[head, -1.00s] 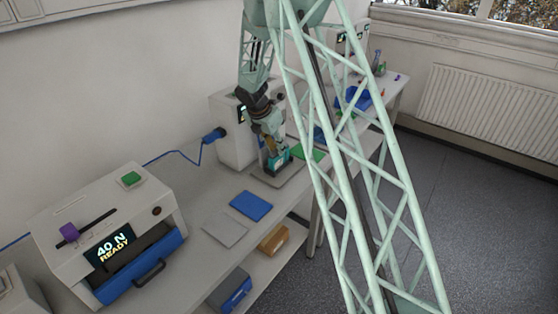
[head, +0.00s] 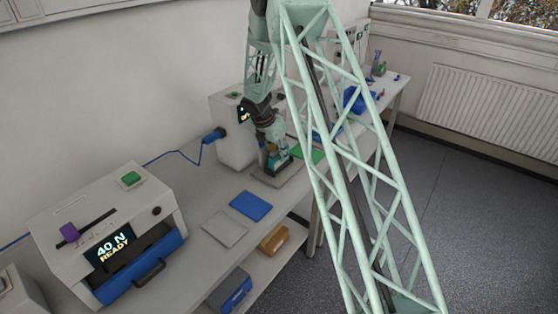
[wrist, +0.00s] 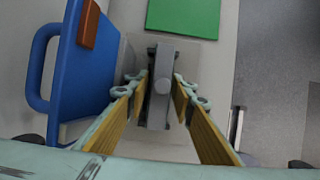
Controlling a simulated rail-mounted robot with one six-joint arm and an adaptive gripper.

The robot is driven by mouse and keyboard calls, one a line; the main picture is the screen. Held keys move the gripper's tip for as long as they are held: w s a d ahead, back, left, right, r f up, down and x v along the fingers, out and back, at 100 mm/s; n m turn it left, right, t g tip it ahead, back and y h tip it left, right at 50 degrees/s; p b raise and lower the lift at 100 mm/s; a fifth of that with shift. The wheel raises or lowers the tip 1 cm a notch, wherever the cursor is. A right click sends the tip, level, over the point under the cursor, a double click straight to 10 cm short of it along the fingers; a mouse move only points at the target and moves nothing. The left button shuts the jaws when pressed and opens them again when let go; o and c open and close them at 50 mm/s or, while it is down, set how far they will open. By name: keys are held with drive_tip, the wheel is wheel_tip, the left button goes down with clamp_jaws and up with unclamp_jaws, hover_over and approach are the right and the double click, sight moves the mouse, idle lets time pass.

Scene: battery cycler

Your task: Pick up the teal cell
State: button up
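My gripper (head: 274,158) points down over a pale plate at the front of a white instrument on the bench. A small dark teal patch shows at the gripper in the head view. I cannot tell whether it is the teal cell or part of the fingers. The cell's body is not clearly visible in the wrist view.
A green mat (head: 308,153) lies just beyond the gripper; it also shows in the wrist view (wrist: 184,16). A blue-handled thing (wrist: 85,70) is close at left there. A blue mat (head: 251,206), a grey mat (head: 225,230) and a "40 N READY" machine (head: 112,225) stand nearer.

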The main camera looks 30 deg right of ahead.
clamp_jaws()
idle(0.3)
drive_tip(key=shift+r, duration=0.2)
drive_tip(key=shift+r, duration=1.65)
drive_tip(key=s+a+r+b, duration=0.1)
drive_tip(key=s+b, duration=0.1)
drive_tip(key=s, duration=1.3)
drive_tip(key=shift+s+a+r+b, duration=0.15)
drive_tip(key=shift+s+a+b, duration=0.25)
